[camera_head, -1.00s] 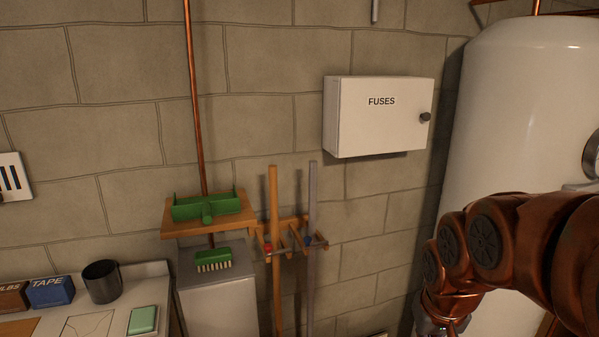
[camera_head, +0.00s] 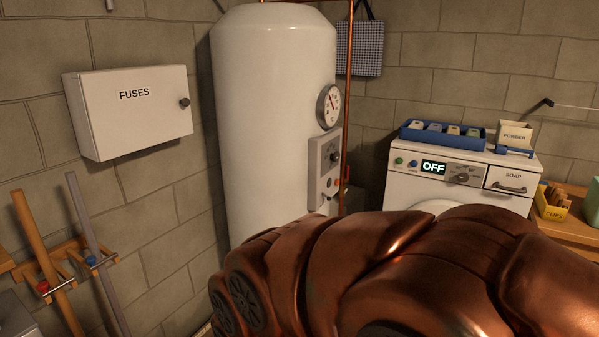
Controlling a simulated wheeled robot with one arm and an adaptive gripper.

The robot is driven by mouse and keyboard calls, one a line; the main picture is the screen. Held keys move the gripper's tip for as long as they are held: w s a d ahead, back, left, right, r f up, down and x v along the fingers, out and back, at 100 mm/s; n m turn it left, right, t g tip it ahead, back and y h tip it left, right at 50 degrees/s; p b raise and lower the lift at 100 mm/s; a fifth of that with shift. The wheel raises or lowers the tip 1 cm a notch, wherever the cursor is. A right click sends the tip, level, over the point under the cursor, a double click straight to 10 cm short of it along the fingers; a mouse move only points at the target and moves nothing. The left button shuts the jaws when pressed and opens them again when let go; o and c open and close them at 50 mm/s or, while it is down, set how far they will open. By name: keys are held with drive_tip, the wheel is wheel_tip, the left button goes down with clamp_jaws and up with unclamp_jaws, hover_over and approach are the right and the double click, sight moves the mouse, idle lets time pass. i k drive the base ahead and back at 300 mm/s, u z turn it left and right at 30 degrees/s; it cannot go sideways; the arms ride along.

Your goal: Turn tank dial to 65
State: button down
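The white tank (camera_head: 265,110) stands upright in the corner, left of the middle of the view. A round gauge (camera_head: 328,106) sits on its right side. Below the gauge is a grey control panel (camera_head: 325,160) with a dark dial (camera_head: 334,157) and a smaller knob under it. The panel is seen at a steep angle, and I cannot read the dial's setting. My copper-coloured arm fills the lower middle and right, in front of the tank's base. My gripper is not in view.
A white fuse box (camera_head: 130,115) hangs on the wall at left, with tool handles on a wooden rack (camera_head: 72,262) below. Right of the tank stands a washing machine (camera_head: 400,190) with its display reading OFF. A blue tray (camera_head: 443,137) sits on top.

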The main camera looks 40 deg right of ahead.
sight(336, 156)
drive_tip(key=z, duration=0.9)
drive_tip(key=k, duration=1.25)
drive_tip(key=z, duration=0.05)
drive_tip(key=i, duration=0.5)
drive_tip(key=z, duration=0.8)
drive_tip(key=i, duration=1.5)
drive_tip(key=u, duration=0.9)
